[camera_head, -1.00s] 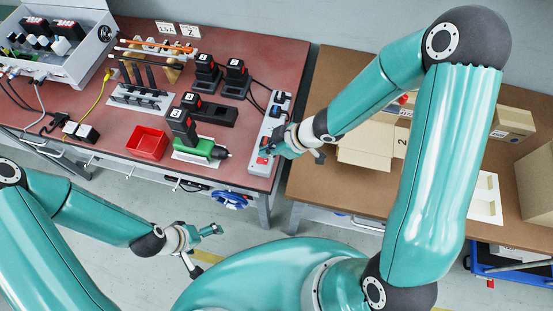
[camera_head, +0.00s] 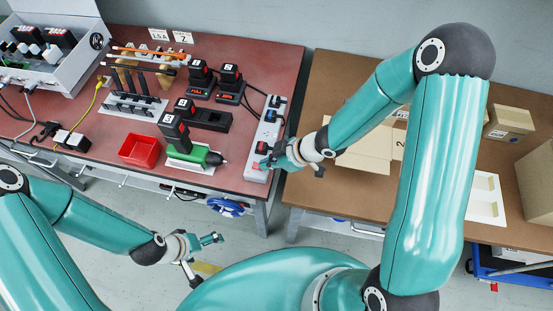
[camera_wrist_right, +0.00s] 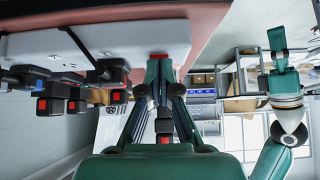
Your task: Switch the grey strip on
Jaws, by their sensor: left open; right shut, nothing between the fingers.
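The grey strip (camera_head: 267,128) lies along the right edge of the red-topped table, with plugs in its far part and a red switch (camera_head: 257,165) near its close end. In the right wrist view the strip (camera_wrist_right: 110,32) spans the top, and a small red patch shows just beyond the fingertips. My right gripper (camera_head: 268,163) is shut and empty at the strip's close end, beside the switch; I cannot tell whether it touches. It also shows in the right wrist view (camera_wrist_right: 158,84). The switch's position is unclear. My left gripper (camera_head: 216,239) is open and empty in front of the table.
A green tool (camera_head: 195,156), a red bin (camera_head: 140,150) and battery chargers (camera_head: 228,90) stand left of the strip. Black cables run to the strip's plugs. A brown table (camera_head: 325,190) with cardboard boxes stands to the right, across a narrow gap.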

